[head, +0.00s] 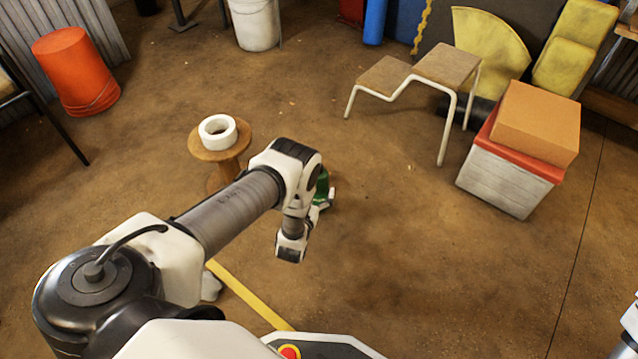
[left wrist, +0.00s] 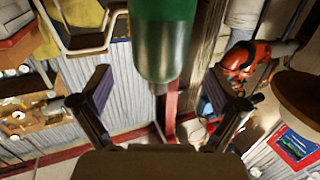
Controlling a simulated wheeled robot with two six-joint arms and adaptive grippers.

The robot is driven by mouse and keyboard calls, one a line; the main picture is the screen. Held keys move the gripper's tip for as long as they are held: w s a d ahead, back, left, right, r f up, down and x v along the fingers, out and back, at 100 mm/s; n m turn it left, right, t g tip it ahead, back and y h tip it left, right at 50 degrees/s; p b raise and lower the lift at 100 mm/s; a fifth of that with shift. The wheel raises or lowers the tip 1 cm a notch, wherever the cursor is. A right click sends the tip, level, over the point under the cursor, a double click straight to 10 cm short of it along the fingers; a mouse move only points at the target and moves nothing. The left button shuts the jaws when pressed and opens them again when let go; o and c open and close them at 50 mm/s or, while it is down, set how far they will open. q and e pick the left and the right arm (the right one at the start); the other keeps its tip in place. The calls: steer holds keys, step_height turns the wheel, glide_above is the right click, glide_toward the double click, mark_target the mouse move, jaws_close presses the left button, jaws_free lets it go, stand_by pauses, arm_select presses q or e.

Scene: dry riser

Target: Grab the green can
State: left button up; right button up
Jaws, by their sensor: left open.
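The green can (left wrist: 163,40) fills the top middle of the left wrist view, with a green upper part and a bare metallic lower end. My left gripper (left wrist: 160,90) is open, one finger on each side of the can's lower end, with visible gaps on both sides. In the head view the green can (head: 322,184) shows only as a small green patch behind my left wrist; the rest is hidden. I cannot tell what the can rests on. My right gripper is out of view; only a bit of my right arm shows at the right edge.
A wooden spool stand (head: 222,156) with a white tape roll (head: 217,131) stands left of my wrist. Farther off are an orange bucket (head: 75,70), a white bucket (head: 255,25), a step stool (head: 445,66) and a crate (head: 508,180) bearing an orange box (head: 538,122). Floor right of my wrist is clear.

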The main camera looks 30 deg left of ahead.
arm_select(q)
steer(key=b+x, duration=0.3)
steer(key=x, duration=0.2)
jaws_close()
steer(key=shift+r, duration=0.15)
